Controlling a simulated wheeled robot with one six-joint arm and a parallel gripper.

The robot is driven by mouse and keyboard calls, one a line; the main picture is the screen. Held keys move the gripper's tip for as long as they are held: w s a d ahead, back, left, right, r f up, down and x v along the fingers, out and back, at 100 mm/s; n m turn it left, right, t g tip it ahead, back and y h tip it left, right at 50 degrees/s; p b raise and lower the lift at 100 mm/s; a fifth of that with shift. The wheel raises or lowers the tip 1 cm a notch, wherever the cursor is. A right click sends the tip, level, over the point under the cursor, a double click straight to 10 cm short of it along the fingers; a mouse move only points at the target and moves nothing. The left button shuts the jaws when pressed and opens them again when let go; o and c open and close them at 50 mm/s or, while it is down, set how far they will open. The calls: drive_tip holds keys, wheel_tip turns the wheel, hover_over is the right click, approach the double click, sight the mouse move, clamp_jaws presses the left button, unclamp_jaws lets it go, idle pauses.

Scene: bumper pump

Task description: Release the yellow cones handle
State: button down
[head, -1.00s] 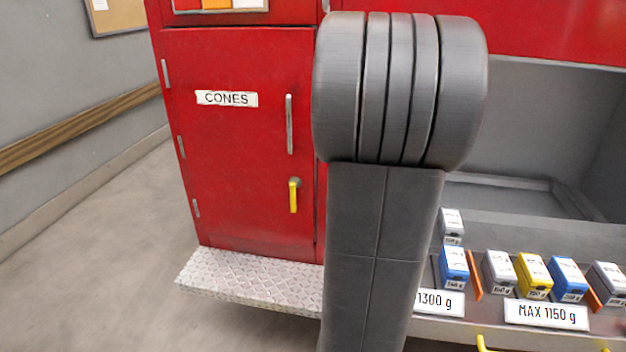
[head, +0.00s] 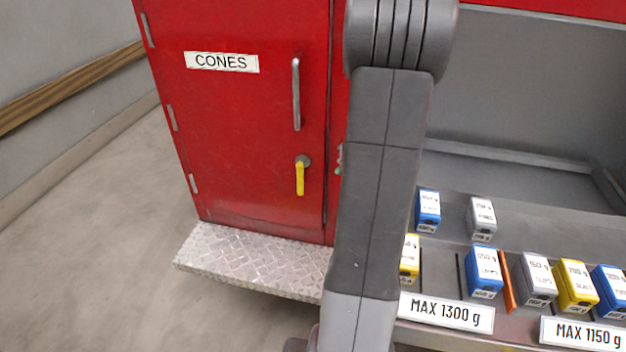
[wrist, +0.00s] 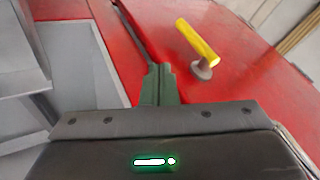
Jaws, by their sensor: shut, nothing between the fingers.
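The yellow cones handle (head: 300,178) hangs straight down from a grey round pivot on the red cones door (head: 255,120), below a grey bar pull (head: 296,94). The door is shut and bears a white CONES label (head: 222,62). In the wrist view the yellow handle (wrist: 198,40) shows beyond my gripper and to its right, apart from it. My gripper (wrist: 158,75) is shut and empty, its fingers dark green. In the head view my arm hides most of the gripper; only a small greenish bit shows at the door's right edge.
A metal tread-plate step (head: 255,262) juts out below the door. To the right, a grey shelf holds several small labelled boxes (head: 485,270) behind a MAX 1300 g sign (head: 445,312). Open floor (head: 90,250) lies to the left.

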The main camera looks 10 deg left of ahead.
sight(300, 179)
drive_tip(key=shift+f, duration=0.1)
drive_tip(key=w+a+f+p, duration=0.2)
drive_tip(key=a+f+p, duration=0.1)
drive_tip(key=a+f, duration=0.4)
drive_tip(key=shift+w+a+f, duration=0.15)
drive_tip(key=shift+a+f, duration=0.25)
drive_tip(key=shift+a, duration=0.7)
drive_tip(key=shift+f+b, duration=0.25)
drive_tip(key=shift+b, duration=0.7)
